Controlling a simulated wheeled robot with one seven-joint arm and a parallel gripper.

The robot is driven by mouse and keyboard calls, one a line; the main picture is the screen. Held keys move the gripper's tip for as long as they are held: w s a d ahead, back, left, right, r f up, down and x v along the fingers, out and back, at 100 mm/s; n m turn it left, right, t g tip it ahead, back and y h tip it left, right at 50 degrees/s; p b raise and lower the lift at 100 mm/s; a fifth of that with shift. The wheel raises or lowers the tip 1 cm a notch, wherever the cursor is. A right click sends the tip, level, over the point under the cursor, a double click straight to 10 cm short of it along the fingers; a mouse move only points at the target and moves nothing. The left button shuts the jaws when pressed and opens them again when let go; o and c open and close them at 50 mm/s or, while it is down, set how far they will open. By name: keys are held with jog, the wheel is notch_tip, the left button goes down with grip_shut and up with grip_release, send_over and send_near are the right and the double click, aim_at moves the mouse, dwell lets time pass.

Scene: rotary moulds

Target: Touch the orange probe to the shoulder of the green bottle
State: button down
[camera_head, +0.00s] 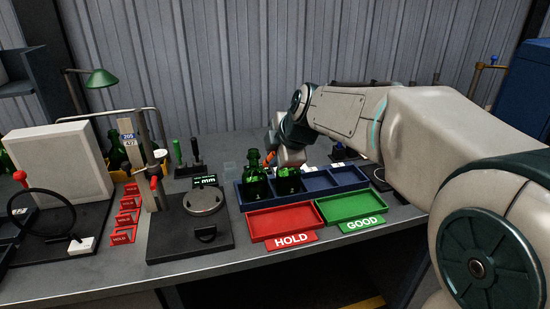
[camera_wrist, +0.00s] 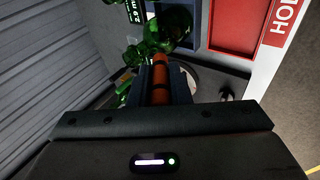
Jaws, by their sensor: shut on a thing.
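My gripper (camera_wrist: 160,72) is shut on the orange probe (camera_wrist: 160,93), which lies between the jaws in the wrist view. In the head view a small orange part of the probe (camera_head: 268,157) shows by my wrist. A green bottle (camera_head: 254,182) stands upright in the left part of the blue tray, close to the probe. More green glass (camera_head: 288,181) sits in the compartment to its right, partly behind my wrist. In the wrist view green glass (camera_wrist: 172,22) is just beyond the probe's end. I cannot tell whether they touch.
The blue tray (camera_head: 352,179) has empty compartments on the right. In front lie a red HOLD tray (camera_head: 283,222) and a green GOOD tray (camera_head: 348,206). A round plate fixture (camera_head: 204,200) stands left, with red HOLD cards (camera_head: 124,219) beyond it.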

jog(key=shift+r+p, duration=1.2)
jog(key=shift+r, duration=1.45)
